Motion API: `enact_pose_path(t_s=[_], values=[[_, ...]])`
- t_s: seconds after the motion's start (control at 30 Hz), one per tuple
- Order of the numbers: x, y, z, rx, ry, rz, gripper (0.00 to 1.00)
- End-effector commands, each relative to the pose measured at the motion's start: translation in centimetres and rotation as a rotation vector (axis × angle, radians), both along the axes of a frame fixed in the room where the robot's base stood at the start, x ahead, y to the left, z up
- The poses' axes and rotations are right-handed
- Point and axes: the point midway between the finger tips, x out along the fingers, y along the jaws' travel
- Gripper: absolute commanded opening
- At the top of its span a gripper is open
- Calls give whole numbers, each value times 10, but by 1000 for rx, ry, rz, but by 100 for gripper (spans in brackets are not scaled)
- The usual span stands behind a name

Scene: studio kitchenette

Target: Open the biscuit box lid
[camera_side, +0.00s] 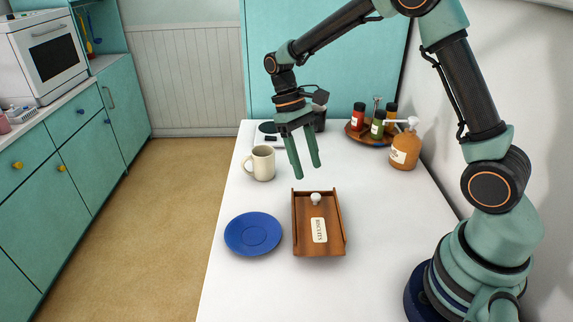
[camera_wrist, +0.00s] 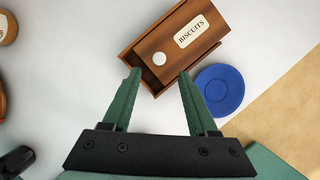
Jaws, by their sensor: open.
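The biscuit box (camera_side: 341,228) is a brown wooden box on the white table, with raised side rails. Its wooden lid (camera_side: 304,212) lies between the rails and carries a BISCUITS label and a white round knob (camera_side: 316,198) near the far end. In the wrist view the box (camera_wrist: 141,52) lies at a slant, and the knob (camera_wrist: 158,58) shows just beyond and between the fingertips. My gripper (camera_side: 307,172) is open and empty, pointing down above the table near the knob end. Its two green fingers also show in the wrist view (camera_wrist: 160,73). No contact with the knob is visible.
A blue plate (camera_side: 254,233) lies left of the box. A cream mug (camera_side: 262,163) stands behind it. A round wooden tray (camera_side: 351,132) with bottles and an amber pump bottle (camera_side: 404,151) stand at the back right. The table right of the box is clear.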

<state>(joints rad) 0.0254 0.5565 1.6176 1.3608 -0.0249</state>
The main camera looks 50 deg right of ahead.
Motion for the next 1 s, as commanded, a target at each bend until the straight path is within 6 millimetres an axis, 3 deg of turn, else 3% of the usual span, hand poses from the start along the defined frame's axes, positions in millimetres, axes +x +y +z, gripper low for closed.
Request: enact_pose_path(t_s=[0.1,0.33,0.77,0.87,0.93,1.0], values=[[-10,0,-22,1,5,-1,59],[-21,0,-51,1,2,-1,59],[-25,0,-61,0,-1,-2,59],[-25,0,-61,1,-1,-1,29],[-25,0,-61,0,-1,-2,2],[-25,0,-61,1,-1,-1,0]])
